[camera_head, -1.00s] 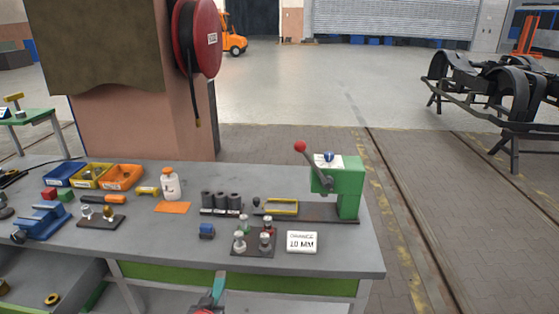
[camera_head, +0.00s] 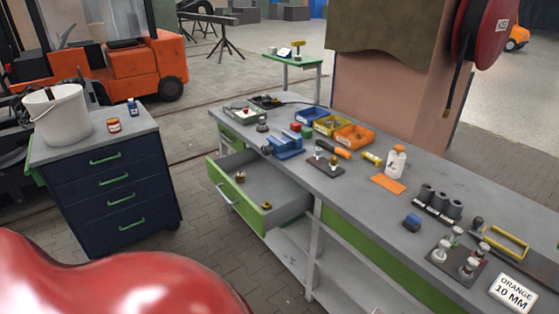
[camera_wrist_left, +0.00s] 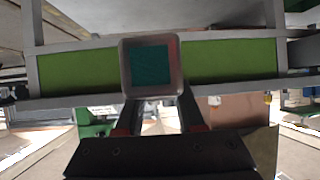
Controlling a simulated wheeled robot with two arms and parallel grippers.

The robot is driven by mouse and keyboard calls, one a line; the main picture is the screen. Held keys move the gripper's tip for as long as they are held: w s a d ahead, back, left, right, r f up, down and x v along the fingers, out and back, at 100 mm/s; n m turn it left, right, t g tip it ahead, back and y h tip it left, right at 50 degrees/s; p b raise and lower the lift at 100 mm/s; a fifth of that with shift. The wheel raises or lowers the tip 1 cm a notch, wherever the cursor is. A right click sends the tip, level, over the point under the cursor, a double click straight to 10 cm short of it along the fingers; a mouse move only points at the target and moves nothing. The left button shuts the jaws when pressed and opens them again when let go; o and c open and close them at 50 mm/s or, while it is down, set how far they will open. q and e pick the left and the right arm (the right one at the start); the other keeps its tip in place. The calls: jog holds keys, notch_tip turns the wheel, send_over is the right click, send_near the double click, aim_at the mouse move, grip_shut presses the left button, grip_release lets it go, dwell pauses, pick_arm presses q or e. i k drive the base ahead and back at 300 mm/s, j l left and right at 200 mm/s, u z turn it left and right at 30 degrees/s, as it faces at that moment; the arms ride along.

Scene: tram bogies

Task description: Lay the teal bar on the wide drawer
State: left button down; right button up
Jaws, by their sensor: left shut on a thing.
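The teal bar (camera_wrist_left: 151,66) shows end-on in the left wrist view, as a teal square inside a pale grey rim. My left gripper (camera_wrist_left: 158,108) is shut on it; its dark fingers rise below and beside the bar. The bar and this gripper are out of the head view. A drawer with a green front (camera_head: 237,197) stands open at the left end of the workbench. It holds a few small brass-coloured parts and has bare grey floor. A long green panel (camera_head: 372,250) runs under the bench top further right. I cannot tell which is the wide drawer. My right gripper is not in view.
The workbench top (camera_head: 350,205) carries bins, a blue vise, a white bottle and a sign. A dark blue drawer cabinet (camera_head: 115,190) with a white bucket (camera_head: 62,115) stands left of the open drawer. Paved floor lies between them.

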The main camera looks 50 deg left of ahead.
aim_at(253, 194)
jog(key=j, duration=0.8)
jog(key=k+j, duration=0.15)
jog(key=j, duration=1.4)
jog(key=k+j, duration=0.1)
jog(key=j, duration=0.65)
jog(key=k+j+z, duration=0.1)
jog(key=j, duration=0.7)
jog(key=i, duration=0.45)
